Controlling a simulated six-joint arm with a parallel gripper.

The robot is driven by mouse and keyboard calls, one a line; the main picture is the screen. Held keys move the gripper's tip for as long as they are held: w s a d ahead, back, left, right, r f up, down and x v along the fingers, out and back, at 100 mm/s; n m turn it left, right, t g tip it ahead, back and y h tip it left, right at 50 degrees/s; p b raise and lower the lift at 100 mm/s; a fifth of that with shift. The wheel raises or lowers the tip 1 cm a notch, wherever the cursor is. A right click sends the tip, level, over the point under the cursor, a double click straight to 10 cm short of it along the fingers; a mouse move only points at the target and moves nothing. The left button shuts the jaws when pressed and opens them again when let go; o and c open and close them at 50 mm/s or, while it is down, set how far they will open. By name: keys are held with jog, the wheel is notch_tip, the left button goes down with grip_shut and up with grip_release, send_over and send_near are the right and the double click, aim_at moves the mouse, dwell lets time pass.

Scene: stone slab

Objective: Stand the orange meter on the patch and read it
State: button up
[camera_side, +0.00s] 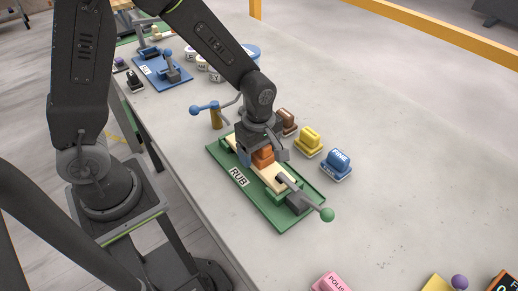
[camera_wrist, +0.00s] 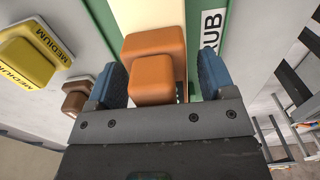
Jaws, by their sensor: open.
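An orange-edged device with a dark face (camera_side: 503,282), perhaps the orange meter, is cut off at the lower right corner of the side view; its reading is not legible. An orange block (camera_side: 263,159) sits on a pale wooden strip (camera_side: 276,182) on the green RUB board (camera_side: 222,162). My gripper (camera_side: 260,152) is down over this block. In the wrist view, the orange block (camera_wrist: 152,48) is between the blue finger pads, with gaps on both sides; my gripper (camera_wrist: 160,80) is open. I cannot tell which surface is the patch.
Brown (camera_side: 286,122), yellow (camera_side: 308,141) and blue FINE (camera_side: 338,163) blocks stand right of the board. A green-knobbed lever (camera_side: 327,215) and a blue-handled post (camera_side: 216,117) flank the strip. A pink block (camera_side: 332,283) is at the front.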

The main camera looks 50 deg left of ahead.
jog(key=shift+r, duration=0.1)
notch_tip(320, 180, up, 11)
jog(key=s+a+r+m+t, duration=0.2)
jog(key=s+r+m, duration=0.2)
jog(key=m, duration=0.5)
jog(key=s+a+r+m+t, duration=0.2)
jog(key=s+r+m, duration=0.3)
jog(key=s+m, duration=0.3)
jog(key=shift+s+a+m+t, duration=0.35)
jog(key=shift+m+t, duration=0.15)
jog(key=shift+t, duration=0.3)
jog(key=shift+o, duration=0.5)
dwell(1.6)
